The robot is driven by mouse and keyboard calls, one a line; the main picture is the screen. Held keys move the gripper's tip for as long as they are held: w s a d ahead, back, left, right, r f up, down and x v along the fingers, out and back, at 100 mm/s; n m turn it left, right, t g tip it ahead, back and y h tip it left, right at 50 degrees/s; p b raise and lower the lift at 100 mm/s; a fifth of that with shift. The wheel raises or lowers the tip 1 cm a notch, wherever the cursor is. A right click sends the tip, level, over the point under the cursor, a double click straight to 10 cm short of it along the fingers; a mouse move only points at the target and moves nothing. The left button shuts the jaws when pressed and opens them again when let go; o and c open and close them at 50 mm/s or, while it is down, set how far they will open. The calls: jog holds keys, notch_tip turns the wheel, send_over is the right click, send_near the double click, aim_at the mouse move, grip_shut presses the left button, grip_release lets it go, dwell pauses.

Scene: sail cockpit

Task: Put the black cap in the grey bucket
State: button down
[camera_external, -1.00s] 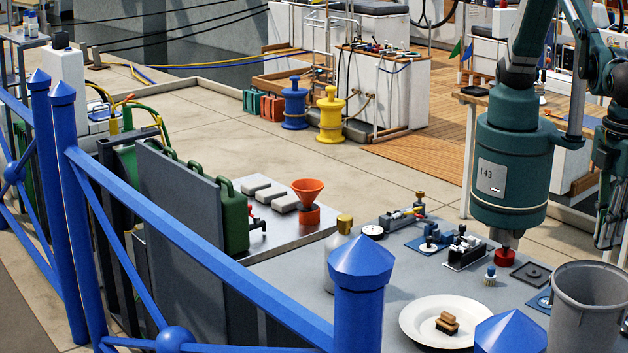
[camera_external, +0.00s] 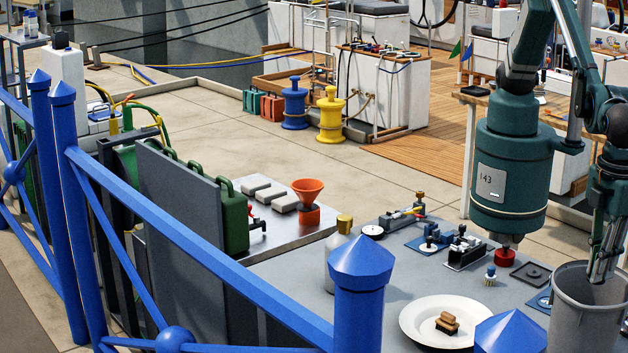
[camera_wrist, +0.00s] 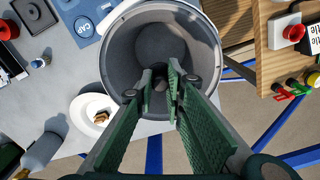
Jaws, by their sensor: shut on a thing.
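The grey bucket (camera_external: 575,318) stands at the right end of the grey bench, its mouth open upward. In the wrist view the bucket (camera_wrist: 122,52) fills the upper middle. My gripper (camera_external: 600,276) points down over its mouth, fingertips at about rim height. In the wrist view my gripper (camera_wrist: 159,86) is shut on a small dark thing, the black cap (camera_wrist: 159,73) as far as I can tell, against the bucket's inside. The fingers hide much of it, and the external view does not show it clearly.
A white plate (camera_external: 413,326) with a wooden brush (camera_external: 447,322) lies left of the bucket. A dark square pad (camera_external: 531,273) and small fittings sit behind. In the wrist view a wooden table (camera_wrist: 262,45) stands close to the bucket's right. Blue railing posts stand in front.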

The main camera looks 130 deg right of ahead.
jog(key=shift+f, duration=1.2)
jog(key=c, duration=2.3)
grip_release()
jog(key=shift+r, duration=0.15)
jog(key=shift+r+p, duration=0.5)
jog(key=shift+r, duration=2.9)
